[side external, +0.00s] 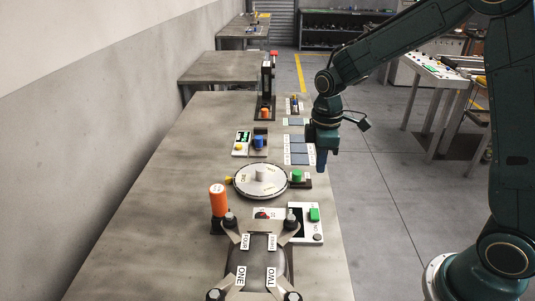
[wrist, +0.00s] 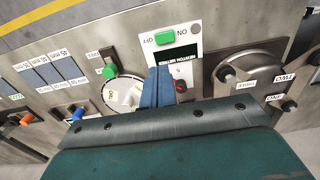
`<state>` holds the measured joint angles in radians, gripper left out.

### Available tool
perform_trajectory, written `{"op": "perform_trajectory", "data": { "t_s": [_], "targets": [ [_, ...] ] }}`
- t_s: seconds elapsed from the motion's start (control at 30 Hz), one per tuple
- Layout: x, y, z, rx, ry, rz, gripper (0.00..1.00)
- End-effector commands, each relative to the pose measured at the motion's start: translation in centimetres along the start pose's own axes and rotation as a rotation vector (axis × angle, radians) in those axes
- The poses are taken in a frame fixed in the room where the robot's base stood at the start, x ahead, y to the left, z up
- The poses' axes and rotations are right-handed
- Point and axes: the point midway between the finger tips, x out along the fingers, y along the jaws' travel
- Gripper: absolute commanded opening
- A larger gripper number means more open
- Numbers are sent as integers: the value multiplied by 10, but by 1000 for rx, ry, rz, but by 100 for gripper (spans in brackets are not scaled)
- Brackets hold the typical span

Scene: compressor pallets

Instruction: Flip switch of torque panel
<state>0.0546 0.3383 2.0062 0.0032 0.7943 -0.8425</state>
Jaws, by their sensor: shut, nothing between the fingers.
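The torque panel (side external: 296,238) is a white panel on the table's right side, with a green switch (side external: 314,214). In the wrist view, the panel (wrist: 187,30) carries the green switch (wrist: 165,36) between the OFF and ON labels. A dark display with "NEWTON METER" lettering and a red knob (wrist: 181,86) are below it. Which way the switch is set I cannot tell. My gripper (side external: 321,161) is shut and empty, pointing down above the table's right edge, beyond the panel and apart from it.
A round white dial (side external: 260,180) with a green block (side external: 297,176) beside it sits behind the panel. A clamped dark cylinder (side external: 258,262) with ONE and TWO labels is in front. An orange handle (side external: 217,200) stands upright at left. The table's left side is clear.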

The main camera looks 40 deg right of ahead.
Motion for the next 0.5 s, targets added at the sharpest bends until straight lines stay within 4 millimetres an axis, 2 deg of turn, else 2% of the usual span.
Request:
{"op": "perform_trajectory", "data": {
  "t_s": [0.27, 0.5],
  "targets": [
    [21, -1, 0, 0, -3, -3, 0],
    [55, -1, 1, 0, -4, -4, 0]
  ]
}}
